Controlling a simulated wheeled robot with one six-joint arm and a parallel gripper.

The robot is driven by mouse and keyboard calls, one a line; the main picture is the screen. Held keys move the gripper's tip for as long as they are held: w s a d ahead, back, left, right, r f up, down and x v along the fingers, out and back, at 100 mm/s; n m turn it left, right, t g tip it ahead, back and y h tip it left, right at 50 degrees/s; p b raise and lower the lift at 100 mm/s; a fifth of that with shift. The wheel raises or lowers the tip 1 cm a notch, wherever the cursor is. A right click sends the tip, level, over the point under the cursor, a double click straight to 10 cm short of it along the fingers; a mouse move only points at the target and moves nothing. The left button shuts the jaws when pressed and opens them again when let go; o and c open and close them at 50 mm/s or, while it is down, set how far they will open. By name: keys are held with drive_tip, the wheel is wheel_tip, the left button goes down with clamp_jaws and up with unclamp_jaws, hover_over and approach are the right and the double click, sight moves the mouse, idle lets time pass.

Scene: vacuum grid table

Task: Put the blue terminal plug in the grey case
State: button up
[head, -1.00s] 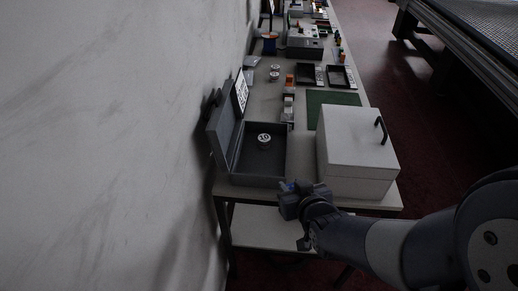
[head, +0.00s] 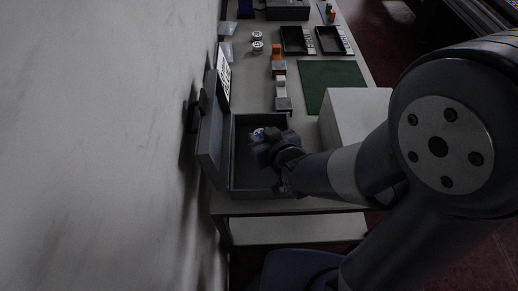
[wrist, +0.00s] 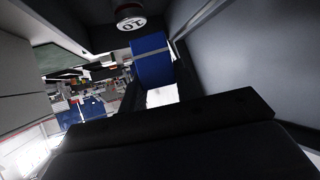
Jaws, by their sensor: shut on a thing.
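The grey case (head: 257,193) stands open at the near left end of the table, its lid leaning back toward the wall on the left. My gripper (head: 262,139) is over the case's inside, near its right side. The gripper is shut on the blue terminal plug (wrist: 151,60), which shows large and blue with a pale band in the wrist view. In the head view only a small bit of blue shows at the fingertips. A white round piece marked 10 (wrist: 131,23) lies in the case beyond the plug, mostly hidden by the gripper in the head view.
A white box (head: 345,110) stands right of the case, partly behind my arm. A green mat (head: 331,85), small blocks (head: 281,83) and two black trays (head: 297,40) lie farther back. The wall is close on the left.

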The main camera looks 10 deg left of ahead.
drive_tip(key=shift+f+b, duration=0.3)
drive_tip(key=shift+f, duration=3.65)
drive_tip(key=shift+f, duration=0.2)
drive_tip(key=o, duration=1)
drive_tip(key=shift+c, duration=0.2)
drive_tip(key=shift+r, duration=0.15)
